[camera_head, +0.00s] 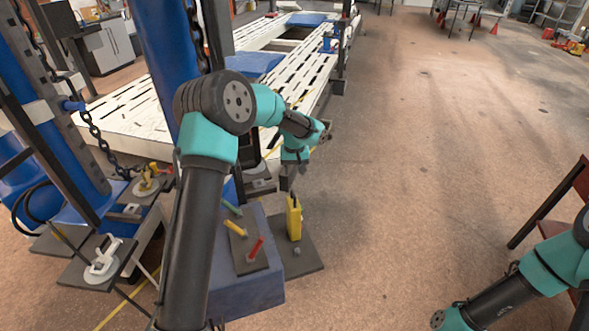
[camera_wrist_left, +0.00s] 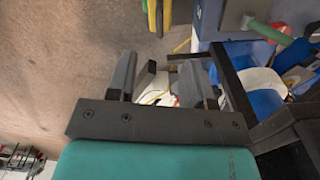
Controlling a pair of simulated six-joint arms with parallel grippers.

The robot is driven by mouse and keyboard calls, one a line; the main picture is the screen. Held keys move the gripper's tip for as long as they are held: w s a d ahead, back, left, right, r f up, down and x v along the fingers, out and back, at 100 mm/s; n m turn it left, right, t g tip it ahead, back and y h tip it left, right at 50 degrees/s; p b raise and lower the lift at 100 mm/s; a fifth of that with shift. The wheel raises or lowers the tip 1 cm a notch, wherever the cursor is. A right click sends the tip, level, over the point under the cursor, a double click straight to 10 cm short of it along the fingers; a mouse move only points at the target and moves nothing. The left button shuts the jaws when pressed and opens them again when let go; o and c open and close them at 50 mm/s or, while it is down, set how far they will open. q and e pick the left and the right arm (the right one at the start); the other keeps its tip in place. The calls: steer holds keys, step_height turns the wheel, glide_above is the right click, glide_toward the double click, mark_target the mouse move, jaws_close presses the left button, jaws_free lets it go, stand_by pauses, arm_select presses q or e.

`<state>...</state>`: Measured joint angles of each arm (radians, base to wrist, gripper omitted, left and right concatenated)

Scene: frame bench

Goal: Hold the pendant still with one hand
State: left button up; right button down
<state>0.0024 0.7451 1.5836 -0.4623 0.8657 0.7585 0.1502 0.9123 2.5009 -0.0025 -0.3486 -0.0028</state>
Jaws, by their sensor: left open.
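The pendant (camera_head: 294,217) is a yellow upright block with a dark top, over a dark flat plate to the right of a blue-grey box. Part of a yellow and dark shape, likely the pendant (camera_wrist_left: 157,14), shows at the top edge in the left wrist view. My left gripper (camera_head: 289,183) is just above the pendant in the head view, pointing down. In the left wrist view the left gripper (camera_wrist_left: 160,78) is open, with nothing between its fingers. Whether it touches the pendant I cannot tell. My right arm enters at the lower right; its gripper is out of frame.
The blue-grey box (camera_head: 245,292) carries a dark panel with green (camera_head: 232,208), yellow (camera_head: 236,228) and red (camera_head: 255,249) handles. A blue post and chain (camera_head: 93,130) stand left. A white slotted ramp (camera_head: 140,112) lies behind. Open floor (camera_head: 420,150) spreads right, with a chair (camera_head: 555,205) at the edge.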

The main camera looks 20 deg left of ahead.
mark_target(294, 197)
stand_by(0.4)
arm_select(q)
step_height(294, 197, down, 17)
steer(key=shift+f, duration=0.15)
stand_by(0.6)
steer(key=shift+c, duration=0.2)
jaws_close()
stand_by(0.9)
